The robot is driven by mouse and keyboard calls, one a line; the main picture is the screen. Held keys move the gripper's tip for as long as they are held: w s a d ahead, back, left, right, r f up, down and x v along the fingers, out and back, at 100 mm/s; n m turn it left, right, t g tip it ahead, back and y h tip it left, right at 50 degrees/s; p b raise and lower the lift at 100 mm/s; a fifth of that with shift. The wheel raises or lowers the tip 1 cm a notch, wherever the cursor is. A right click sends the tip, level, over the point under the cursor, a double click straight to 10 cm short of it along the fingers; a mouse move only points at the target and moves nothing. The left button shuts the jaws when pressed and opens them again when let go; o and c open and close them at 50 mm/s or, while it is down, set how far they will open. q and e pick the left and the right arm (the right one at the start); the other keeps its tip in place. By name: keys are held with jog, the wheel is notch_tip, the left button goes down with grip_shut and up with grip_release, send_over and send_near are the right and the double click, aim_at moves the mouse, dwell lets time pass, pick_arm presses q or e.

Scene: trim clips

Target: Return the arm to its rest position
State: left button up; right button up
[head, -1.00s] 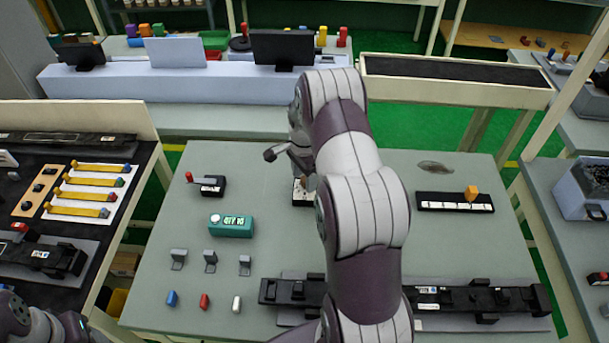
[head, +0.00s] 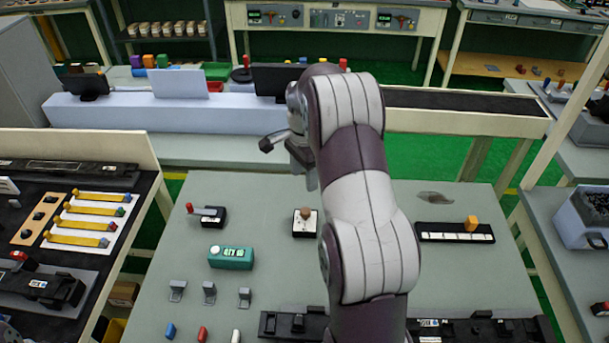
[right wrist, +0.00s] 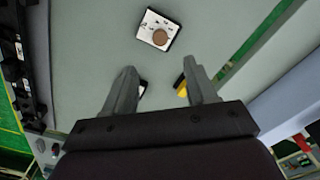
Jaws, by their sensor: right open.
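My right arm rises through the middle of the head view, over the grey worktable (head: 270,285). My right gripper (head: 311,180) is partly hidden behind its own wrist and hangs above the far part of the table. In the right wrist view, its two fingers (right wrist: 160,88) are apart with nothing held between them. A white-topped box with a brown knob (head: 305,224) stands on the table below the gripper. The box also shows beyond the fingertips in the right wrist view (right wrist: 158,30). My left gripper is out of view.
On the table are a red-lever switch (head: 208,214), a green counter (head: 230,257), several grey clips (head: 209,292) and a black strip with an orange knob (head: 455,232). A black rail (head: 470,329) lies at the front. A pale blue ledge (head: 230,117) stands behind.

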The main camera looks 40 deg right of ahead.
dwell(0.3)
jog(key=s+a+n+t, duration=0.1)
jog(key=s+a+n, duration=1.5)
jog(key=a+n, duration=0.2)
jog(key=shift+s+a+f+n, duration=0.15)
jog(key=shift+s+a+n, duration=0.15)
jog(key=shift+a, duration=0.85)
jog(key=shift+s, duration=0.1)
